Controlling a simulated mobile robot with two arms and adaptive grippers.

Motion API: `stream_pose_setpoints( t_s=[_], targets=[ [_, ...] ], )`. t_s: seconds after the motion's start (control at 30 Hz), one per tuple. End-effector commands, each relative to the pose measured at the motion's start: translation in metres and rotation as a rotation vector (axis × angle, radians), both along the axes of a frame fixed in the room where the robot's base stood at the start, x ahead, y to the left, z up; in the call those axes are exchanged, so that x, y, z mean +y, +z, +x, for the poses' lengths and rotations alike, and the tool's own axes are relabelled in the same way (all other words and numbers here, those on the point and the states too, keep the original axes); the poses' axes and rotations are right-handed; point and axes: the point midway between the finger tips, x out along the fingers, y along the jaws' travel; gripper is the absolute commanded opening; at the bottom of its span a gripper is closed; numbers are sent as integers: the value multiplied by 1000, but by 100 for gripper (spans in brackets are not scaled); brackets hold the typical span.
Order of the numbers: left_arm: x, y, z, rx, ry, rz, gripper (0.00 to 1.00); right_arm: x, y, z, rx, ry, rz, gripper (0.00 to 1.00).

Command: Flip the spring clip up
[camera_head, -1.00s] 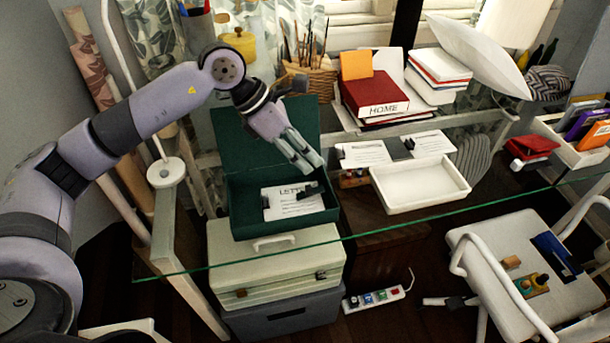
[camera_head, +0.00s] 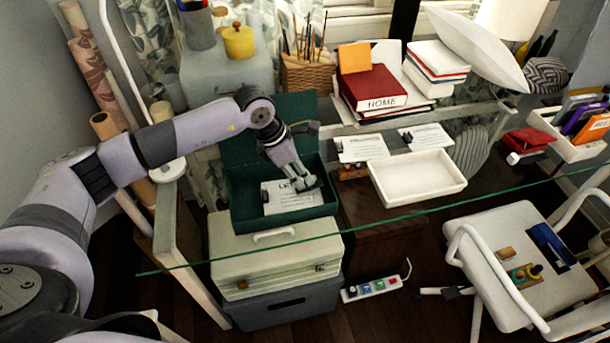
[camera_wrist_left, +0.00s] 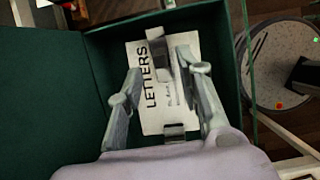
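A green box (camera_head: 240,213) stands with its lid raised; in the left wrist view its inner wall (camera_wrist_left: 226,75) is at the right. A white sheet marked LETTERS (camera_head: 290,198) lies inside, shown also in the left wrist view (camera_wrist_left: 150,108). A dark clip (camera_wrist_left: 158,48) is at the sheet's far end in that view, and a second (camera_wrist_left: 174,132) at the near end, partly covered by my gripper. Which one is the spring clip, I cannot tell. My left gripper (camera_head: 303,184) is open, its fingertips (camera_wrist_left: 158,64) on either side of the far clip. Contact is unclear. My right gripper is out of view.
The glass tabletop's front edge (camera_head: 400,212) runs across the view. A white tray (camera_head: 420,178) and letter sheets (camera_head: 362,148) lie right of the box. A red HOME book (camera_head: 374,92) and a brush basket (camera_head: 306,76) stand behind.

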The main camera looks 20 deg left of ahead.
Motion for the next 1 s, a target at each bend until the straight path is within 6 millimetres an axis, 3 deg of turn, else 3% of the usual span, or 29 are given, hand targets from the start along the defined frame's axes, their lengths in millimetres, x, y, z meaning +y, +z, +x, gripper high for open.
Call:
stream_pose_setpoints(
  t_s=[0.23, 0.6, 1.0],
  targets=[
    [-10, -27, 6, 2, 0, -1, 33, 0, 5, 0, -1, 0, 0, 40],
    [-11, -32, 7, 1, 0, -1, 33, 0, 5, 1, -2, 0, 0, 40],
    [-11, -32, 7, 0, 1, 0, 6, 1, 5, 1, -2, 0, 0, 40]
  ],
)
